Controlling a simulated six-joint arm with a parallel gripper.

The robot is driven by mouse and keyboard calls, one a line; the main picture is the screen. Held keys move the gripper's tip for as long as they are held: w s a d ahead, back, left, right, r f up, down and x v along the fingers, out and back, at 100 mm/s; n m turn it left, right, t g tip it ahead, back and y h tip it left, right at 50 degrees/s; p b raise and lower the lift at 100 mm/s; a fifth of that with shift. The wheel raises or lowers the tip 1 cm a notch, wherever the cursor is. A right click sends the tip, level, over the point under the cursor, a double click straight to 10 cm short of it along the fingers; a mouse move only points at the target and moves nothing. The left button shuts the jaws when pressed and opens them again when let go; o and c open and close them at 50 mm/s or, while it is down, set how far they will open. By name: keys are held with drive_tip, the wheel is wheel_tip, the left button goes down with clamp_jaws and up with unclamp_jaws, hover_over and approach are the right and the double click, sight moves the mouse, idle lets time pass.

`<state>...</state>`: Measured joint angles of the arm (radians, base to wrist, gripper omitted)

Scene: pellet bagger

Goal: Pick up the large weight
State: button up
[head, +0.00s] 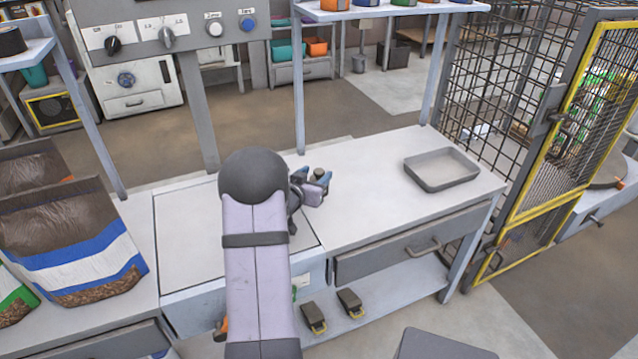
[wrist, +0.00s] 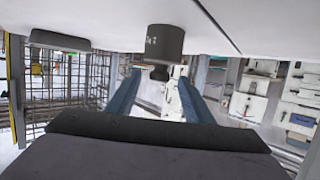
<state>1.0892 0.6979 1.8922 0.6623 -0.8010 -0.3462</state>
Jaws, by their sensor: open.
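The large weight (wrist: 166,41) is a dark grey cylinder with a narrow neck and knob and small markings on its side. It stands on the white bench top, which appears upside down in the wrist view. In the head view only a small grey part of it (head: 319,172) shows between the blue fingers. My gripper (wrist: 160,76) is open, its two blue fingers apart with the weight's knob between them in the picture. Contact cannot be told. In the head view my gripper (head: 312,178) is low over the bench, right of my arm.
A grey tray (head: 441,184) lies on the right of the bench (head: 365,211). Pellet bags (head: 75,262) stand at left. A grey post (head: 197,110) holds a control panel behind. A mesh cage with a yellow-framed door (head: 560,130) is at right. Pedals (head: 314,318) sit below.

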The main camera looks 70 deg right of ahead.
sight(321, 169)
drive_tip(key=shift+p+x, duration=0.35)
drive_tip(key=shift+x, duration=3.15)
drive_tip(key=shift+s, duration=0.1)
drive_tip(key=shift+c, duration=0.6)
clamp_jaws()
drive_tip(key=shift+d+r, duration=0.1)
drive_tip(key=shift+r, duration=0.25)
